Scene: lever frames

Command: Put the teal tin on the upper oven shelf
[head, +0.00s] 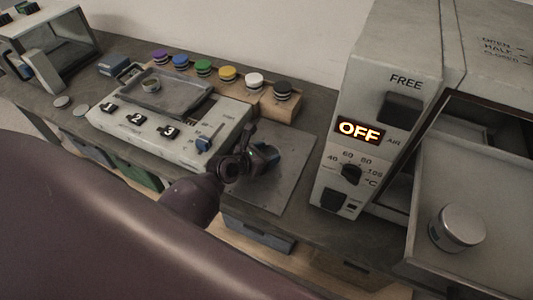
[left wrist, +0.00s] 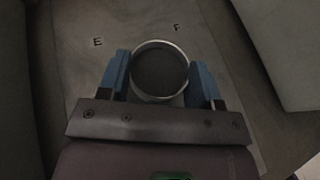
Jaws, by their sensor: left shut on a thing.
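My left gripper (head: 258,160) is over the grey plate right of the numbered panel and is shut on the teal tin (head: 268,154). Only part of the tin's teal side shows in the head view, behind the dark gripper. In the left wrist view the tin (left wrist: 160,70) shows as a dark round top with a pale metal rim, between the two blue fingers of the gripper (left wrist: 160,82). The oven (head: 350,150) stands at the right, with a lit OFF sign, a dial and an open front. A silver-lidded tin (head: 458,228) sits on a flat grey surface there. My right gripper is not in view.
The grey plate (head: 290,180) carries letters E and F in the wrist view. Left of it is a panel with numbered switches (head: 140,122) and a tray (head: 168,96). Several coloured knobs line a wooden rack (head: 280,108) behind. A glass-fronted box (head: 55,50) stands far left.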

